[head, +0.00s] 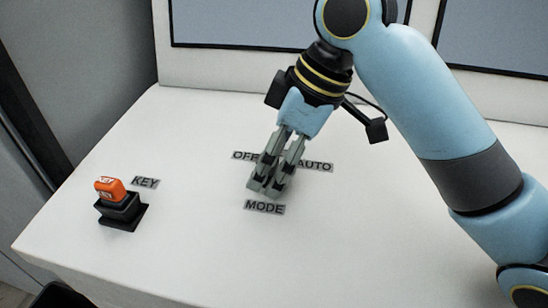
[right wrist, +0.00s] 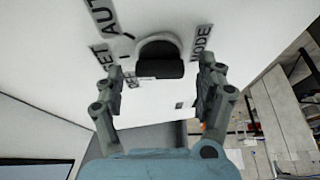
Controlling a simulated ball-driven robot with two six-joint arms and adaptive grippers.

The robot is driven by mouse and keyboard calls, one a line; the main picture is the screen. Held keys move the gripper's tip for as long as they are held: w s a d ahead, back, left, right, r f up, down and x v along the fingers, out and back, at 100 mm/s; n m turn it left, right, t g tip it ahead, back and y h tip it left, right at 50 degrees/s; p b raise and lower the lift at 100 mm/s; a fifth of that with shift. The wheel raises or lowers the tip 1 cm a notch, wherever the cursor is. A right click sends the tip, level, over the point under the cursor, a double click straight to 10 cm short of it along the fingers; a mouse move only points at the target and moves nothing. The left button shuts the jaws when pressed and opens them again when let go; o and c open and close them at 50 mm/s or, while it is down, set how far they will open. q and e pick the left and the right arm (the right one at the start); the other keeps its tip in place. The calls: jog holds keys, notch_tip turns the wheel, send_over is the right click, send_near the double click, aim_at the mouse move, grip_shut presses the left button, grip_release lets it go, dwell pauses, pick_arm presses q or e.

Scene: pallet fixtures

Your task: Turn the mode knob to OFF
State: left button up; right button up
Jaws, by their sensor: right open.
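The mode knob (right wrist: 160,62) is a black knob on a pale round base, seen in the right wrist view between my open fingers. My right gripper (head: 267,187) points down at the panel, and it also shows in the right wrist view (right wrist: 162,72). In the head view its fingers hide the knob. In the right wrist view one finger is on each side of the knob, and I cannot tell whether either touches it. The OFF label (head: 244,155), the AUTO label (head: 316,165) and the MODE label (head: 264,207) surround the spot. My left gripper is out of view.
Dark-framed grey screens (head: 245,20) stand at the back. The panel's front area is clear.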

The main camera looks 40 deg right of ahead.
jog(key=c, duration=1.2)
jog(key=shift+o, duration=0.2)
jog(key=shift+r+n+p, duration=0.2)
jog(key=shift+n+p, duration=0.5)
jog(key=shift+p, duration=0.3)
jog(key=shift+w+d+n+g+y+p, duration=0.1)
jog(key=shift+n+g+y+p, duration=0.45)
jog(key=shift+n+p, duration=0.55)
jog(key=n+g, duration=0.1)
jog(key=n, duration=0.1)
jog(key=shift+f+n+y+p, duration=0.1)
jog(key=shift+n+y+p, duration=0.2)
jog(key=shift+p, duration=0.1)
jog(key=shift+n+g, duration=0.45)
jog(key=shift+n, duration=1.05)
